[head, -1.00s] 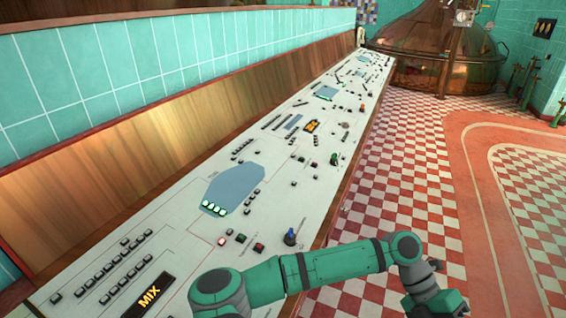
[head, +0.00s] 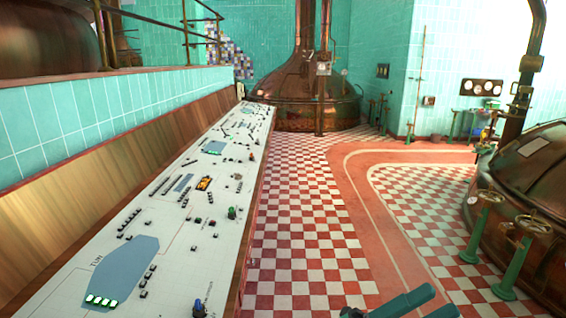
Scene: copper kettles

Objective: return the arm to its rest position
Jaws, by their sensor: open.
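My gripper (head: 441,299) shows only in part at the bottom edge of the head view, right of centre. Two teal, finger-like bars reach up and to the right with a gap between them, and nothing shows in that gap. A small dark part (head: 351,312) of my arm sits just left of them. The rest of my arm is below the picture. The gripper is over the checkered floor, to the right of the control desk and apart from it.
The long white control desk (head: 62,268) with buttons and knobs runs along the left. A copper kettle (head: 345,108) stands at the back; another (head: 535,190) is at the right, with green valve posts (head: 477,228) before it. The red-and-white floor (head: 300,215) between them is clear.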

